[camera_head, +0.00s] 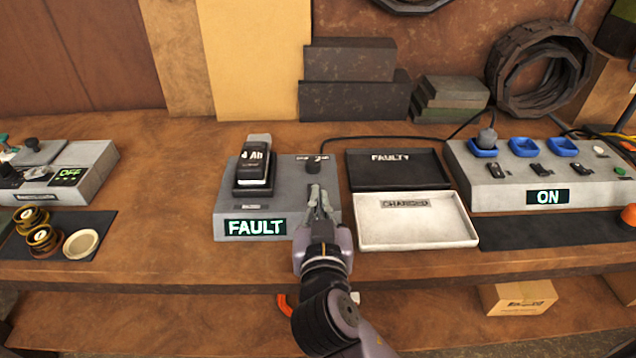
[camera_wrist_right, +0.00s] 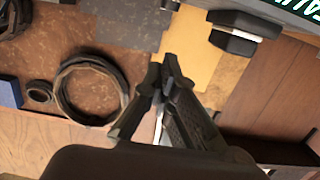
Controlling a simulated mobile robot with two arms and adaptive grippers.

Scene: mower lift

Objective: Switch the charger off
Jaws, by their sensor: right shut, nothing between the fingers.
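The grey charger (camera_head: 230,222) stands on the bench in the middle of the head view, its display reading FAULT in green. A black battery marked 4 Ah (camera_head: 254,165) sits upright in its left part. My left gripper is not in view.
Right of the charger lie a black FAULTY tray (camera_head: 398,181) and a white CHARGED tray (camera_head: 418,240), both empty. A power strip (camera_head: 540,199) reading ON stands further right. A grey device (camera_head: 92,178) reading OFF is at the left. A cable (camera_head: 400,138) runs behind the trays.

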